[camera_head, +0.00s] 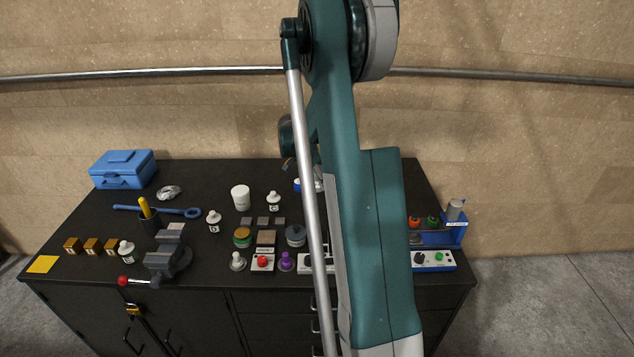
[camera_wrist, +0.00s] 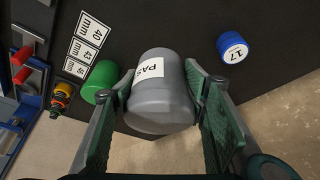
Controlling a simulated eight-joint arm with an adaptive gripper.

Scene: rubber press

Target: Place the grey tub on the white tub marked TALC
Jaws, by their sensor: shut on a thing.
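The grey tub (camera_wrist: 160,98), with a white label starting "PAS", is between the two fingers of my gripper (camera_wrist: 157,80) in the wrist view. My gripper is shut on its sides, and the tub appears tilted in that picture. In the head view my arm hides the gripper and the held tub. A white tub (camera_head: 240,195) stands upright towards the back of the bench, left of my arm. Its marking is too small to read, so I cannot confirm TALC. No white tub is clearly identifiable beneath the held tub in the wrist view.
White bottles (camera_head: 214,222), small grey blocks (camera_head: 263,221) and a vise (camera_head: 167,258) crowd the bench. A blue toolbox (camera_head: 123,169) stands at back left. A blue-lidded jar (camera_wrist: 232,47) and a green cylinder (camera_wrist: 101,81) flank the held tub in the wrist view.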

